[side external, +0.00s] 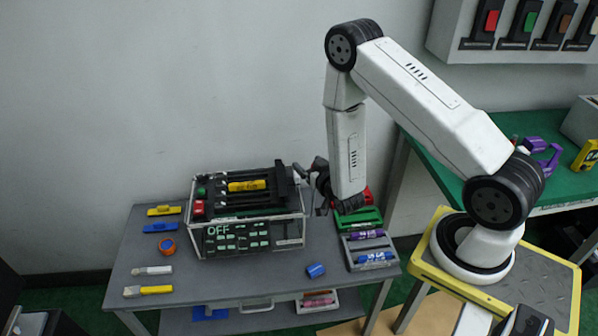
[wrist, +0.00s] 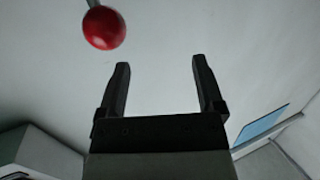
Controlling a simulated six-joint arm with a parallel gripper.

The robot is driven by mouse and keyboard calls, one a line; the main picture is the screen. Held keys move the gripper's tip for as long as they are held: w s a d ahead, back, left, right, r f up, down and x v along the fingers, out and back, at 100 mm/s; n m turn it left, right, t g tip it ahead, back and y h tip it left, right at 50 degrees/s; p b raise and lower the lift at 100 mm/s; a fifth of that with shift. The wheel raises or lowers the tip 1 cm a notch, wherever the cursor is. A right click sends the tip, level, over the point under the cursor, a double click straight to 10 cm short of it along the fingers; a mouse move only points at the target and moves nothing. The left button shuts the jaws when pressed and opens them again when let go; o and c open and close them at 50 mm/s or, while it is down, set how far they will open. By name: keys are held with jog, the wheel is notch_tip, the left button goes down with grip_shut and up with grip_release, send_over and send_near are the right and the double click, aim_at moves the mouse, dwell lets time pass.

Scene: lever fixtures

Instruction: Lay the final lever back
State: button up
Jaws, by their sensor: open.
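The lever fixture (side external: 254,238) is a clear-sided box with a black top and an "OFF" display on its front. Dark bars and a yellow-labelled part (side external: 246,186) lie across its top; single levers are hard to tell apart. My gripper (side external: 309,186) is at the box's right end, partly hidden by my arm. In the wrist view my gripper (wrist: 160,63) is open, with nothing between its fingers. A red ball knob (wrist: 104,28) on a thin grey rod shows beyond the left finger, apart from it. I cannot tell where this knob is in the side view.
The fixture stands on a grey table (side external: 140,250). A blue piece (side external: 316,270) and a tray of markers (side external: 370,258) are on the right.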

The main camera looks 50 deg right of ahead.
jog(key=s+d+f+h, duration=0.1)
jog(key=s+f, duration=0.3)
jog(key=shift+s+d+f+m+t+h, duration=0.25)
jog(key=shift+s+d+m+t+h, duration=0.05)
jog(key=shift+s+t+h, duration=0.1)
jog(key=shift+w, duration=0.15)
jog(key=x, duration=0.7)
jog(key=shift+w+d, duration=0.2)
jog(key=shift+w, duration=0.1)
jog(key=shift+c, duration=0.2)
grip_shut()
